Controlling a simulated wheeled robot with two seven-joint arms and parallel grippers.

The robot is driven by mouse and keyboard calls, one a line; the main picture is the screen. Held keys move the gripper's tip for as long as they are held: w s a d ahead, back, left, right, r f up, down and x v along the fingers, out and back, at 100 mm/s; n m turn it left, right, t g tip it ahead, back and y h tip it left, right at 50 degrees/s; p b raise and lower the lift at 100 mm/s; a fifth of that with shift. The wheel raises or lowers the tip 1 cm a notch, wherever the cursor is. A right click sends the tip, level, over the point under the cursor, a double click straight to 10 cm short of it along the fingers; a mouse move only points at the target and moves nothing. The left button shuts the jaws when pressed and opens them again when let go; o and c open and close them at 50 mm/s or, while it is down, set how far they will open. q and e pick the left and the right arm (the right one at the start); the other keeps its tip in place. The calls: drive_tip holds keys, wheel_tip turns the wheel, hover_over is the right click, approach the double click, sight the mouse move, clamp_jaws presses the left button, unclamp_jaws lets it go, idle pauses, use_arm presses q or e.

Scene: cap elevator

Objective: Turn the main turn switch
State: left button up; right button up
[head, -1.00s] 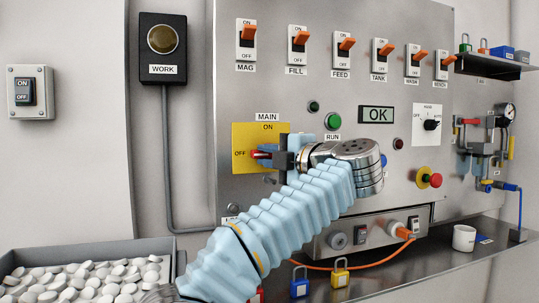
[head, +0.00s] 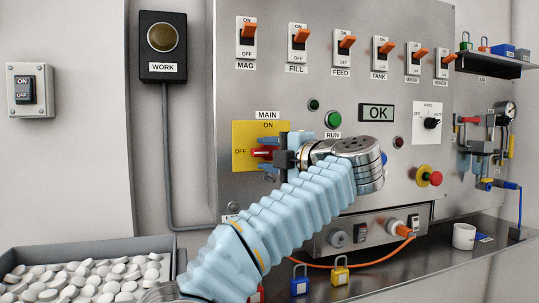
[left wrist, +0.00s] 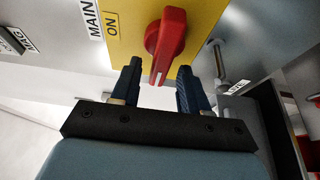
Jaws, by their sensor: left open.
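The main turn switch is a red handle (head: 261,153) on a yellow plate (head: 243,136) below the MAIN label. In the head view the handle lies level, beside the OFF label, with ON above it. My left gripper (head: 268,153) is open in front of the plate, one finger above the handle and one below. In the left wrist view the end of the red handle (left wrist: 168,45) lies between the fingertips of the left gripper (left wrist: 158,78), with a gap to each finger. My right gripper is out of view.
Orange toggle switches (head: 299,36) line the panel top. The green RUN button (head: 333,120) is right of my gripper. Below are a steel shelf (head: 440,246), padlocks (head: 340,276) and an orange cable. A tray (head: 100,249) of white pieces is at lower left.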

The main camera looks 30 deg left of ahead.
use_arm(q)
drive_tip(key=v, duration=1.4)
